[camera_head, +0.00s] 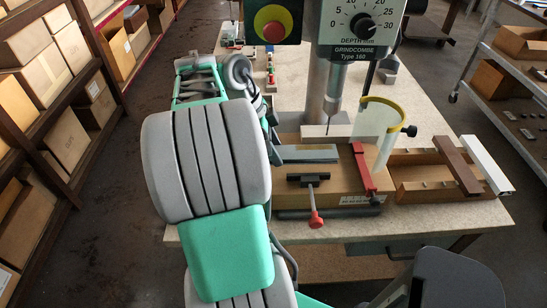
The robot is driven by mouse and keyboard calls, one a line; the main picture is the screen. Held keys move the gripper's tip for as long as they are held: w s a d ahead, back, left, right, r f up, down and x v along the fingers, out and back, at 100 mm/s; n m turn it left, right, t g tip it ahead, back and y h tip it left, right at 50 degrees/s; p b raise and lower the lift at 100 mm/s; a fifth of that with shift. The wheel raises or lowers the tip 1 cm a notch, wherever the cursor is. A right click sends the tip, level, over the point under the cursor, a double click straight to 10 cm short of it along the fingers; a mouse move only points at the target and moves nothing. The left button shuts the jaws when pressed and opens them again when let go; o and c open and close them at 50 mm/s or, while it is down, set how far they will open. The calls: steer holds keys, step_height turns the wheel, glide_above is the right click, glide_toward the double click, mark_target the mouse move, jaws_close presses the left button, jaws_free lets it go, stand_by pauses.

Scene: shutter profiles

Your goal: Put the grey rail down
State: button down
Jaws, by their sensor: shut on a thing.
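The grey rail (308,154) lies level at the wooden drilling fixture (335,180), left of the red clamp and below the drill bit. I cannot tell whether it rests fully on the fixture. My gripper (277,151) is at the rail's left end, shut on it. My own arm link hides most of the gripper and perhaps part of the rail.
The drill press (333,85) stands behind the fixture. A red clamp (362,167), a red-knobbed clamp (315,215) and a clear guard (378,125) crowd the rail.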

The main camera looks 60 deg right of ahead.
steer(key=shift+w+d+f, duration=0.15)
steer(key=shift+w+f, duration=0.05)
steer(key=shift+f, duration=0.95)
steer(key=shift+w+d+f, duration=0.1)
steer(key=shift+w+f, duration=0.1)
steer(key=shift+f, duration=0.9)
steer(key=c, duration=0.7)
jaws_free()
steer(key=shift+r, duration=0.15)
